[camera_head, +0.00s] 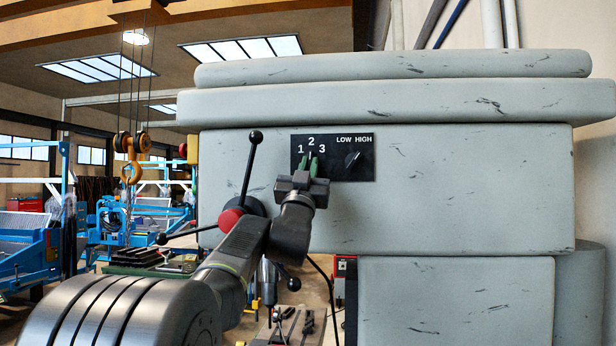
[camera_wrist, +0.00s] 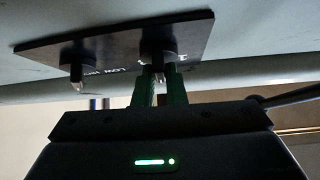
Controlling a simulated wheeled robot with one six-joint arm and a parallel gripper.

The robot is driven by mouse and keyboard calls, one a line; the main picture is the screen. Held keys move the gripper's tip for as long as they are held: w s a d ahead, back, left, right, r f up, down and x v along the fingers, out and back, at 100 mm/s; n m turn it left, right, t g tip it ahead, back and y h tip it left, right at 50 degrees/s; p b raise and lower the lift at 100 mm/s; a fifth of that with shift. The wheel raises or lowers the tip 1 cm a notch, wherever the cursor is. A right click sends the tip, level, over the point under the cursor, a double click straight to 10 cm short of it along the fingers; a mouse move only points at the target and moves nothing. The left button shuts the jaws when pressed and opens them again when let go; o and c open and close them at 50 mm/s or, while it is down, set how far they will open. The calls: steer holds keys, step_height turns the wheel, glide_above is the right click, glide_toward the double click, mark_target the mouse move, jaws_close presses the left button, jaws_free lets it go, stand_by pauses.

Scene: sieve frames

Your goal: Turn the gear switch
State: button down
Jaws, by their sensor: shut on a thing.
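The black switch plate (camera_head: 360,170) is on the front of the grey machine head, with the marks 1, 2, 3 on its left and LOW HIGH on its right. My gripper (camera_head: 309,164) is at the gear switch under the 1 2 3 marks, its green fingers shut on the knob. The fingers and wrist hide most of that knob in the head view; a small light mark shows just below the 2. In the wrist view the gear switch (camera_wrist: 158,40) stands out from the plate, its end between my fingers (camera_wrist: 159,82).
The LOW HIGH switch (camera_head: 352,160) sits to the right, clear of my gripper; it also shows in the wrist view (camera_wrist: 77,62). A lever with black balls and a red hub (camera_head: 231,218) is close to my arm on the left. A black cable hangs below my wrist.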

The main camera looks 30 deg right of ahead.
steer(key=n+t+y+p, duration=0.1)
steer(key=n+y, duration=0.5)
steer(key=n, duration=0.1)
steer(key=n+t+y+p, duration=0.2)
steer(key=n+y, duration=0.4)
steer(key=n, duration=0.1)
steer(key=d+n+t+y+p, duration=0.1)
steer(key=n+y, duration=0.4)
steer(key=n, duration=0.2)
steer(key=shift+s+r+n+y+p, duration=0.3)
steer(key=shift+s+n+y+p, duration=0.05)
steer(key=shift+s+n+y, duration=0.05)
steer(key=shift+f, duration=0.1)
steer(key=c, duration=1.5)
jaws_free()
steer(key=shift+s, duration=0.1)
steer(key=b+v, duration=0.4)
steer(key=v, duration=0.9)
steer(key=shift+s+f, duration=0.2)
steer(key=shift+f, duration=0.1)
